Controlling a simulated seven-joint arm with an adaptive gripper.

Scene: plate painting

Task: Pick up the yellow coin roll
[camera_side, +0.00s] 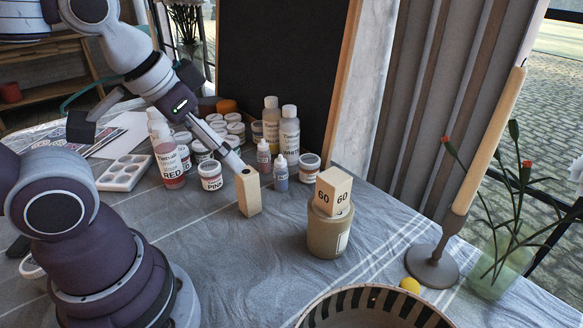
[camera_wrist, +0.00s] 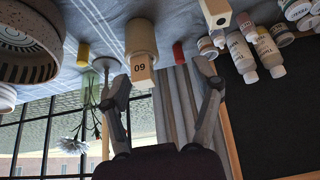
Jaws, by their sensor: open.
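The yellow coin roll (camera_side: 410,285) shows in the side view as a small yellow end, just behind the striped bowl's rim at the lower right. In the wrist view the yellow roll (camera_wrist: 83,54) lies on the cloth at upper left, between the bowl and the candle holder. My gripper (camera_wrist: 162,80) is open, its two fingers spread wide with nothing held between them. It is well apart from the yellow roll, which lies left of both fingers. In the side view my arm reaches over the paint jars, far left of the roll.
The striped bowl (camera_side: 375,302) is close to the roll. A candle holder (camera_side: 432,266) stands behind it. A beige jar (camera_side: 328,230) with a "60" block (camera_side: 333,190) on top stands mid-table. A wooden block (camera_side: 249,195) stands left. A red roll (camera_wrist: 178,52) shows in the wrist view.

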